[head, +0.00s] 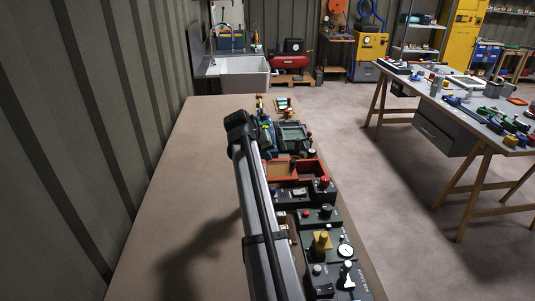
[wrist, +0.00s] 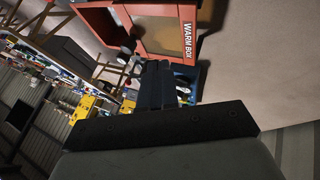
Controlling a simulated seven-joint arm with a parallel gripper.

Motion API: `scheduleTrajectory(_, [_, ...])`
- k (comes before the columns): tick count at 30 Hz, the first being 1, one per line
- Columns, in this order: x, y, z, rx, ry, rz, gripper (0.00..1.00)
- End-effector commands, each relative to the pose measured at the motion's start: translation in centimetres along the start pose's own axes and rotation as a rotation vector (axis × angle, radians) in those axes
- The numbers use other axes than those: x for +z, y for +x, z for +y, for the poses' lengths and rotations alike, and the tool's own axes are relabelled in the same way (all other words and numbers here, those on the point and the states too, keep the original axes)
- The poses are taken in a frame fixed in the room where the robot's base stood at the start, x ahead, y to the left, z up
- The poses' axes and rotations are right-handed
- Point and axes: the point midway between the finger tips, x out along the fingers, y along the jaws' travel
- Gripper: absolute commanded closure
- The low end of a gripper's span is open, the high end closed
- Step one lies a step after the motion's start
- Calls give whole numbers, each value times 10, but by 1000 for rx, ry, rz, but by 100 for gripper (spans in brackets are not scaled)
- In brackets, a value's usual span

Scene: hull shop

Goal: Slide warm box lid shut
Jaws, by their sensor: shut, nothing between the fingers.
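The warm box (head: 311,179) is an orange-red box on the bench, partly behind my arm in the head view. A brownish panel, seemingly the lid (head: 279,171), covers its left part, and the right part looks like an open hollow. In the wrist view the warm box (wrist: 188,12) is at the top, with white "WARM BOX" lettering and the tan panel (wrist: 165,35). My gripper (wrist: 156,68) is shut and empty, its fingers pointing at the box's near edge. I cannot tell whether they touch it. My gripper cannot be made out in the head view.
Dark devices with knobs and dials, such as a gauge panel (head: 330,240), line the bench's right edge on both sides of the box. A bluish device (head: 292,136) stands just beyond it. The bench top (head: 160,190) is bare to the left, up to the corrugated wall.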

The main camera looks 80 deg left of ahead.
Motion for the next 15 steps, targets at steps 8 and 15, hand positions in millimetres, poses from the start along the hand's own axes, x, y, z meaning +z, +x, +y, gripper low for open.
scheduleTrajectory(8, [-1, 52, 0, 0, 0, -2, 100])
scheduleTrajectory(15, [0, 78, 16, 0, 2, 0, 100])
